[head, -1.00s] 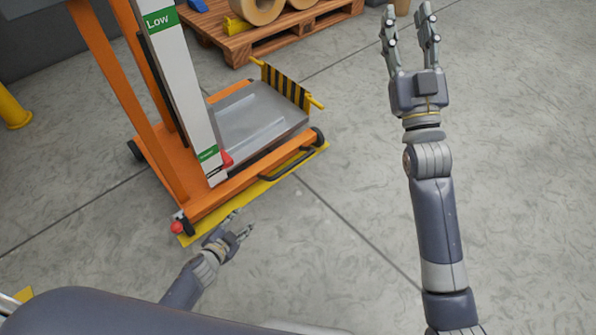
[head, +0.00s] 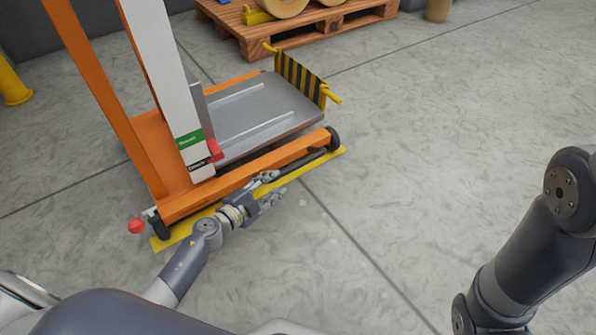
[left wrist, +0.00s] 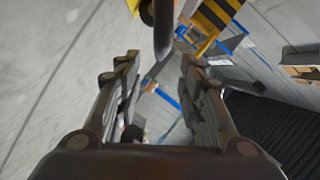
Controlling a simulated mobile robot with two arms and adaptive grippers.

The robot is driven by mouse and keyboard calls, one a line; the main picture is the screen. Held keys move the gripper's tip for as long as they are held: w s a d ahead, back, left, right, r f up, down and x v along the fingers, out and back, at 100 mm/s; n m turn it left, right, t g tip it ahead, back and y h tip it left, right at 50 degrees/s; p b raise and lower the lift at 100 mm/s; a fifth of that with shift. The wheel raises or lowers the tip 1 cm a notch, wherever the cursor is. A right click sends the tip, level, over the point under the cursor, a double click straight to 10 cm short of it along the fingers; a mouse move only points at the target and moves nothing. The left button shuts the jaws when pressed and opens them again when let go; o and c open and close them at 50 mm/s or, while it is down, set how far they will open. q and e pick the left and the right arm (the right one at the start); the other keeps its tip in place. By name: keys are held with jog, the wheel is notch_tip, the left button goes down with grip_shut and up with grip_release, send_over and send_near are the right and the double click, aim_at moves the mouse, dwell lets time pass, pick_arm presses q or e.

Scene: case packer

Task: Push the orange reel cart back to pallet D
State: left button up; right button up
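The orange reel cart (head: 245,172) stands on the floor with a grey platform (head: 262,112) and a tall white-and-orange mast at left. A dark bar handle (head: 297,163) runs along its near side; a bar (left wrist: 163,30) shows ahead of the fingers in the left wrist view. My left gripper (head: 276,185) is at the cart's near side, by the handle. Its fingers are open in the left wrist view (left wrist: 160,95), with clear space between them; contact with the bar cannot be told. My right gripper is out of view; only my right arm shows.
A wooden pallet (head: 290,35) with tan reels stands at the back; no letter shows on it. A yellow floor strip (head: 325,163) lies along the cart's near side. A yellow post (head: 12,85) is at far left. Floor right of the cart is clear.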

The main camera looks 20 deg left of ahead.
aim_at(288, 172)
pick_arm(q)
jog(key=b+x, duration=0.4)
jog(key=x, duration=0.5)
jog(key=shift+w+d+f+b, duration=0.1)
jog(key=shift+w+f+b, duration=0.05)
jog(key=shift+w+b, duration=0.15)
jog(key=shift+w+d, duration=0.25)
jog(key=shift+w, duration=0.3)
jog(key=shift+c, duration=0.2)
grip_shut()
